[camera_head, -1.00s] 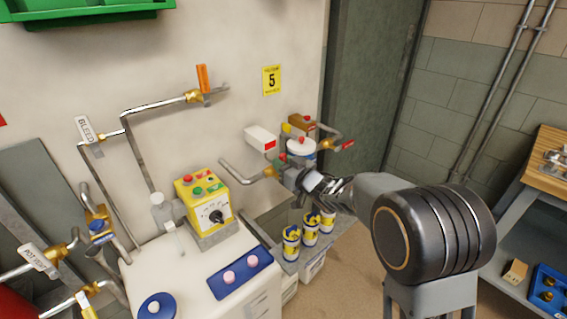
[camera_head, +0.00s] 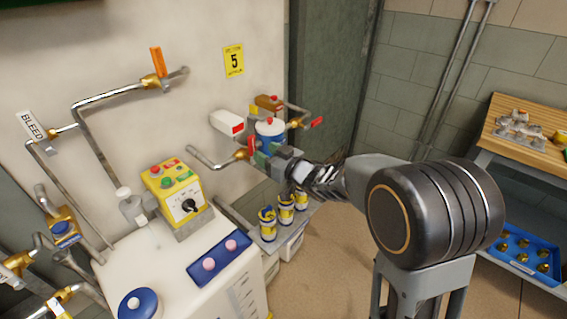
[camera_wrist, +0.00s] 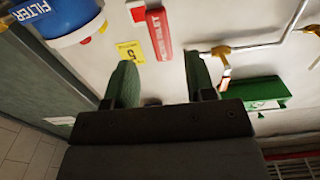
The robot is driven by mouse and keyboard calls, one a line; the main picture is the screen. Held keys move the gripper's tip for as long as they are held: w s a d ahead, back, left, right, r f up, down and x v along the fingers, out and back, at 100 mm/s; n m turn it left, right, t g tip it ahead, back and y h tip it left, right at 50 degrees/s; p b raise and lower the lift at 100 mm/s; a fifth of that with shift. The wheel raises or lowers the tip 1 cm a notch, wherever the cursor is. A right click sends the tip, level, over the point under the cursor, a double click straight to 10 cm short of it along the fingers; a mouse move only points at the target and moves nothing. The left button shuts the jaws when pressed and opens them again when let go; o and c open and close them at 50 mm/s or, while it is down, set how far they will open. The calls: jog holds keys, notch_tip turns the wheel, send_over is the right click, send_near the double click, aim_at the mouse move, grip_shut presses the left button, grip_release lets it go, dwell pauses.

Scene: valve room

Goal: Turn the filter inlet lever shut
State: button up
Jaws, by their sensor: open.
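The filter inlet lever (camera_wrist: 157,36) is red with white lettering ending in "INLET". In the wrist view it lies beyond the gap between my fingertips, apart from them. In the head view a red lever (camera_head: 252,145) stands on a brass valve left of the blue and white filter housing (camera_head: 270,132). The filter also shows at the top left of the wrist view (camera_wrist: 62,22). My gripper (camera_wrist: 160,82) is open and empty, with green fingertips. In the head view my gripper (camera_head: 265,157) is beside this valve and partly hides it; contact cannot be told there.
Another red lever (camera_head: 316,122) is right of the filter. A white box (camera_head: 228,123) is on the wall. Yellow-labelled cans (camera_head: 268,222) stand below my arm. A yellow control box (camera_head: 174,193) stands on the white cabinet (camera_head: 180,262).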

jog(key=v, duration=0.7)
jog(key=shift+s+d, duration=0.1)
jog(key=shift+d, duration=0.05)
jog(key=d+f+m+g+h+p, duration=0.1)
jog(key=d+f+m+h, duration=0.3)
jog(key=d+f+h, duration=0.45)
jog(key=s+d+r+m+g+h+p, duration=0.35)
jog(key=s+d+g+h, duration=0.2)
jog(key=s+d, duration=0.2)
jog(key=s+a+r+m+g+y+p, duration=0.1)
jog(key=s+r+g+p, duration=0.1)
jog(key=s+r+p, duration=0.6)
jog(key=s+r, duration=0.3)
jog(key=r, duration=0.1)
jog(key=shift+s+a+r, duration=0.25)
jog(key=shift+r, duration=0.05)
jog(key=shift+m, duration=0.35)
